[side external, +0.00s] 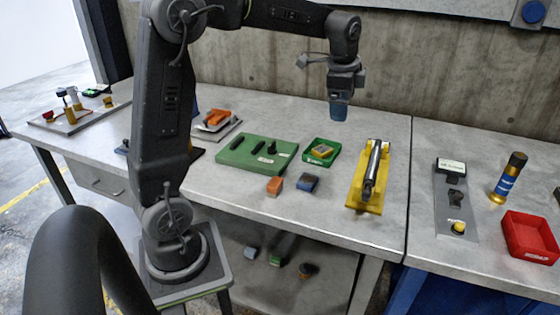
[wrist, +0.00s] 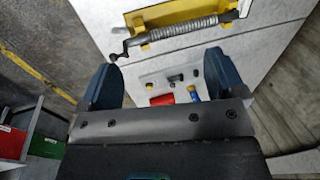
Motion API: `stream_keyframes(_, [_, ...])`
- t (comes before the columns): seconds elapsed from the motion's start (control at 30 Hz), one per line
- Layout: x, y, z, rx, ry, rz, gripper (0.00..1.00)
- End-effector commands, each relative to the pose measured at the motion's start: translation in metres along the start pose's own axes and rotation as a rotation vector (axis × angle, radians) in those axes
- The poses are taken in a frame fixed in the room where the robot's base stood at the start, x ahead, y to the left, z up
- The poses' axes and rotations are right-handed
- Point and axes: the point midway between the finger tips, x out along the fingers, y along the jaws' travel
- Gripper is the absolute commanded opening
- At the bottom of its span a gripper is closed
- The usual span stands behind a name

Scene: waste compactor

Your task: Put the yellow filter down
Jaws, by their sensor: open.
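My gripper (side external: 339,112) hangs above and behind the tray, pointing down, clear of the bench. Nothing shows held between its jaws. In the wrist view my gripper's two blue fingers (wrist: 160,68) stand wide apart with an empty gap. The filter cannot be made out in the wrist view.
An orange block (side external: 274,186) and a blue block (side external: 307,183) lie in front of the tray. A green board (side external: 240,160) stands left, a yellow cradle with a metal cylinder (side external: 376,165) right. Further right are a grey control panel (side external: 447,212) and a red tray (side external: 530,237).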

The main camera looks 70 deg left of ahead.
Motion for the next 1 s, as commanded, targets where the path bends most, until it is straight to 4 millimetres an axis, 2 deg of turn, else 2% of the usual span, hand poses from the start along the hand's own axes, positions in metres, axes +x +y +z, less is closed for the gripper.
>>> stream_keyframes(0.03, [-0.017,0.026,-0.001,-0.056,0.027,-0.019,0.89])
stream_keyframes(0.2, [-0.049,0.107,0.007,-0.286,0.120,-0.052,0.89])
stream_keyframes(0.4, [-0.056,0.197,0.032,-0.550,0.240,-0.044,0.89])
stream_keyframes(0.5, [-0.051,0.229,0.044,-0.654,0.287,-0.027,0.89])
stream_keyframes(0.6, [-0.045,0.249,0.053,-0.730,0.319,-0.009,0.89])
stream_keyframes(0.7, [-0.041,0.260,0.058,-0.773,0.335,0.001,0.89])
stream_keyframes(1.0, [-0.039,0.263,0.060,-0.789,0.338,0.006,0.89])
